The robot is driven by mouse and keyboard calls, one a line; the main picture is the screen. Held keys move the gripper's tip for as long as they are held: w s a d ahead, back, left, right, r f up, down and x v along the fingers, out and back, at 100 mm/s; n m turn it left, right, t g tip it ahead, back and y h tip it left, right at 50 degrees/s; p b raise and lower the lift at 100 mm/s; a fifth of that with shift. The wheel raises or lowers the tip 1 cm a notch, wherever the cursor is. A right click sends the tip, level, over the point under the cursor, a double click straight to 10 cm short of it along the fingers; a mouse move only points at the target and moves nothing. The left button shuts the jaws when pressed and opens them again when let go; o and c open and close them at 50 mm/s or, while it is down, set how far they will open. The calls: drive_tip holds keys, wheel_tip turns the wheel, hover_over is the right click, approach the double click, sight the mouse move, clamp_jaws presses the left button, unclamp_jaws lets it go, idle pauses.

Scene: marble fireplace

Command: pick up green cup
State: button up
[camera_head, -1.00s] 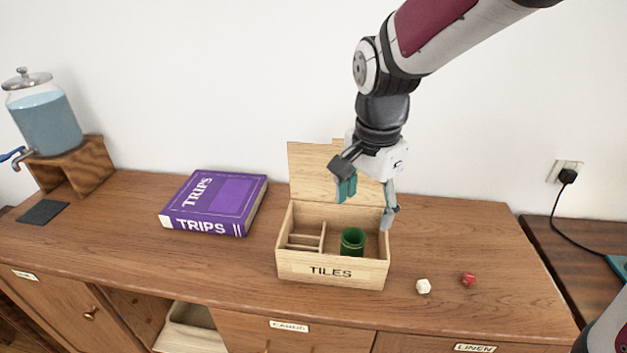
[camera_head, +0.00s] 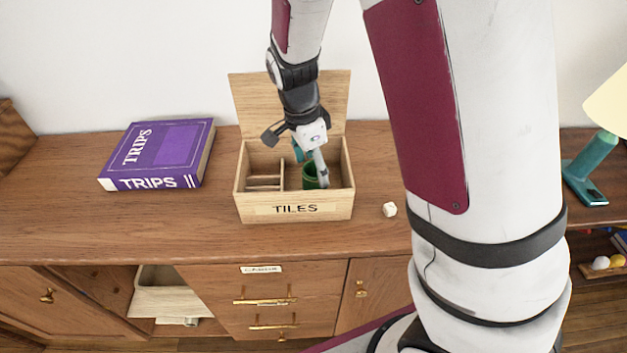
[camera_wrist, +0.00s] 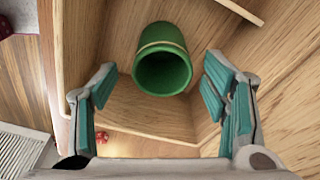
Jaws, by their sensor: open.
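The green cup (camera_head: 309,180) stands in the right compartment of the open wooden box marked TILES (camera_head: 250,212). My gripper (camera_head: 311,168) reaches down into that compartment at the cup and partly hides it in the head view. In the wrist view the cup (camera_wrist: 162,70) shows its open mouth, centred between the teal-padded fingers of my gripper (camera_wrist: 160,88). The fingers are spread wide, with a gap to the cup on both sides. They hold nothing.
The box's lid (camera_head: 240,98) stands up behind it. Dividers (camera_head: 266,178) split its left side. A purple TRIPS book (camera_head: 160,152) lies to the left, and a white die (camera_head: 390,209) lies right of the box. My arm hides much of the right side.

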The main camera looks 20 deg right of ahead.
drive_tip(key=shift+w+d+f+b, duration=0.1)
drive_tip(key=shift+d+f+b, duration=0.15)
drive_tip(key=shift+f, duration=1.15)
drive_tip(key=shift+w+d+f+b, duration=0.1)
drive_tip(key=shift+d+f, duration=0.15)
drive_tip(key=shift+f, duration=1.1)
drive_tip(key=c, duration=1.3)
